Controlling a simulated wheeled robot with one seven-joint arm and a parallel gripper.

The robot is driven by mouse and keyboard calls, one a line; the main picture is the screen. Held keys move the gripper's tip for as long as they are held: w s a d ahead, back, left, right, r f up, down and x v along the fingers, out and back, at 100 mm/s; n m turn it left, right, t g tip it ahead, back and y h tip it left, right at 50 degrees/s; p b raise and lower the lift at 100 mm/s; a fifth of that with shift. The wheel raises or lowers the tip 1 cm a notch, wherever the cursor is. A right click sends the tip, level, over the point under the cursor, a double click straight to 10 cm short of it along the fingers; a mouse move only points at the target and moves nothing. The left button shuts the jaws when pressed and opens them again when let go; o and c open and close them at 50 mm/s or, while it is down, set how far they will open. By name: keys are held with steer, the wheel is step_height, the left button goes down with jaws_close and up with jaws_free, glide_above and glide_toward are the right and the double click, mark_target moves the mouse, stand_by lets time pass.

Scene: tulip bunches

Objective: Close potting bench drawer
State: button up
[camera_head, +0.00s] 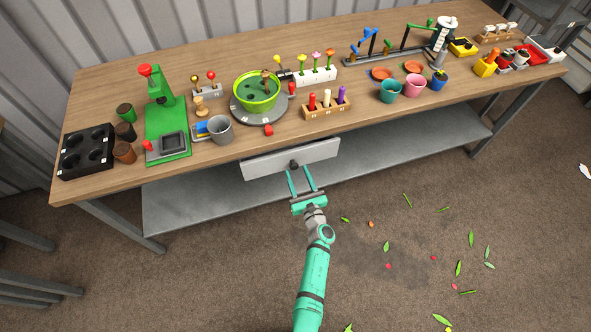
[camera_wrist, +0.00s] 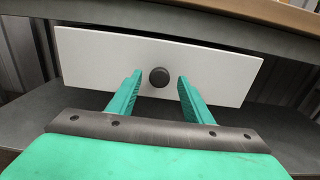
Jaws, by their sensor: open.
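The drawer (camera_head: 262,164) is a pale grey-white front panel under the front edge of the wooden potting bench (camera_head: 230,155). In the head view it stands out a little from the bench edge. The panel also shows in the wrist view (camera_wrist: 95,62), with a round dark knob (camera_wrist: 159,77) at its middle. My gripper (camera_head: 301,181) is open, its two green fingers pointing at the panel. In the wrist view the fingers (camera_wrist: 158,90) stand on either side of the knob, apart from it. Whether the fingertips touch the panel I cannot tell. The drawer's inside is hidden.
A grey lower shelf (camera_head: 200,205) runs under the bench. Pots, a green bowl (camera_head: 257,92), a green press (camera_head: 165,115) and several tools stand on the bench top. The floor in front is open, with scattered leaves and petals. A bench leg (camera_head: 125,227) stands at left.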

steer(key=shift+x, duration=1.3)
steer(key=shift+c, duration=0.3)
